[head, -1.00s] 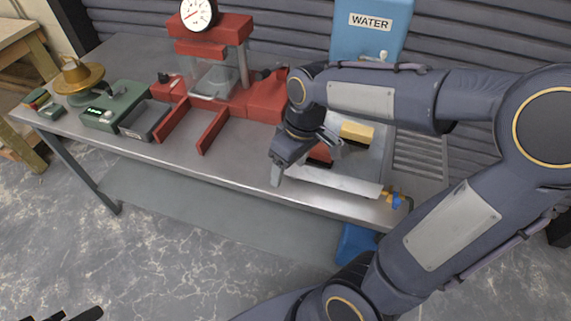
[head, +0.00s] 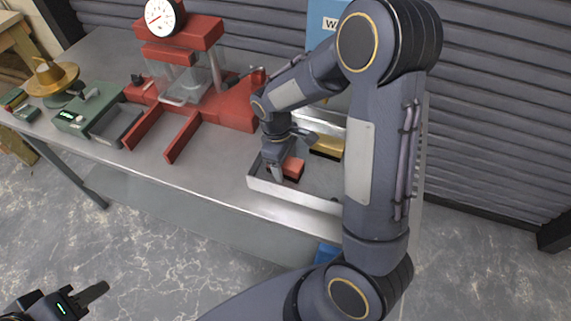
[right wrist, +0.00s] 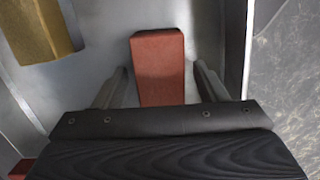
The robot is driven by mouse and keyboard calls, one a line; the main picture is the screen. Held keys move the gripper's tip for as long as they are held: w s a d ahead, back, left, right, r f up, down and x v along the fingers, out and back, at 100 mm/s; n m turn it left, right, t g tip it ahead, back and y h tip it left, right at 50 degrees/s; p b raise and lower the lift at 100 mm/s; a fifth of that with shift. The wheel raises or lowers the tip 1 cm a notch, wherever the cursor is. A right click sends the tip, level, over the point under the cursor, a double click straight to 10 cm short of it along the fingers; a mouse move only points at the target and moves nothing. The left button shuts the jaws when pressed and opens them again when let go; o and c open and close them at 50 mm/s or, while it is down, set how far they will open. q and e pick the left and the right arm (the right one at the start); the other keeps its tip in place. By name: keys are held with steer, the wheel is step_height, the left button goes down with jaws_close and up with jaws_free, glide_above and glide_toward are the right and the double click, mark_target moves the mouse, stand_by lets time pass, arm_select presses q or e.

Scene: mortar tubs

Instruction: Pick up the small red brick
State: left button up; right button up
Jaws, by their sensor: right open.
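The small red brick (head: 293,168) lies in the metal tray (head: 295,190) on the bench. In the right wrist view the red brick (right wrist: 160,66) shows upright in the picture, between the two fingers. My right gripper (head: 284,160) is open, pointing down over the tray with a finger on either side of the brick. Gaps show between brick and fingers in the right wrist view. The gripper palm hides the brick's near end there. My left gripper (head: 80,297) is at the bottom left, well away from the bench; its jaw opening is unclear.
A yellow brick (head: 327,146) lies farther back in the tray. Another red piece (right wrist: 20,170) shows at the wrist view's lower left. A red press with a dial (head: 185,90), a green device (head: 85,113) and a brass-coloured piece (head: 52,76) stand to the left.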

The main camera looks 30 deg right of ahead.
steer(key=shift+f, duration=0.25)
steer(key=shift+f, duration=0.25)
stand_by(0.3)
steer(key=shift+c, duration=0.3)
steer(key=c, duration=1.3)
